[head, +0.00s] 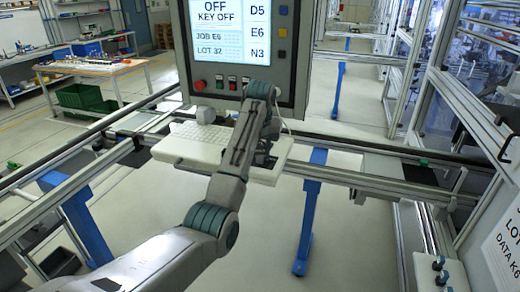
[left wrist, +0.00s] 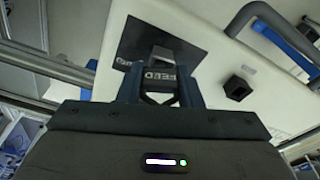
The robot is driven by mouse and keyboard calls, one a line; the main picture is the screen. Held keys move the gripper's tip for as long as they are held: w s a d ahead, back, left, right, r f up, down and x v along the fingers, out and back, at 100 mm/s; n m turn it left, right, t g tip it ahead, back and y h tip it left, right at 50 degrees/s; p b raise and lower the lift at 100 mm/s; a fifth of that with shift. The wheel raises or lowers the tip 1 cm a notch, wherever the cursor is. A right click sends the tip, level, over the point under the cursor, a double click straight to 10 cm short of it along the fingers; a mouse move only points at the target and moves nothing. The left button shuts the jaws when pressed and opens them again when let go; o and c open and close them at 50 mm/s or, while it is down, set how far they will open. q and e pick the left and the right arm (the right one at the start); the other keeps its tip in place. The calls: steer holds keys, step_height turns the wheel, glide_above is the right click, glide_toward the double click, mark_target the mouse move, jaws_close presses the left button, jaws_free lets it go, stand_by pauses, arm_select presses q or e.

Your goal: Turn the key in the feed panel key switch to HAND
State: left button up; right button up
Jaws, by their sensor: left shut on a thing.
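My left gripper (left wrist: 161,78) is shut on a dark piece lettered FEED, which I take to be the key (left wrist: 160,76), in the left wrist view. Behind it is a black plate (left wrist: 130,40) on a white surface. Whether the key sits in the switch, and its angle, I cannot tell. In the head view my left arm reaches to the white console shelf (head: 190,152); the fingertips are hidden behind the wrist. The panel screen (head: 215,25) above reads OFF and KEY OFF. My right gripper is not in view.
A keyboard (head: 200,133) lies on the shelf. Red and green buttons (head: 219,83) sit below the screen. Metal rails (head: 370,184) run beside the shelf.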

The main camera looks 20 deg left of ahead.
arm_select(q)
steer(key=n, duration=0.4)
steer(key=shift+y, duration=0.3)
steer(key=o, duration=0.6)
steer(key=shift+n+g, duration=0.3)
steer(key=shift+n, duration=0.3)
steer(key=o, duration=0.9)
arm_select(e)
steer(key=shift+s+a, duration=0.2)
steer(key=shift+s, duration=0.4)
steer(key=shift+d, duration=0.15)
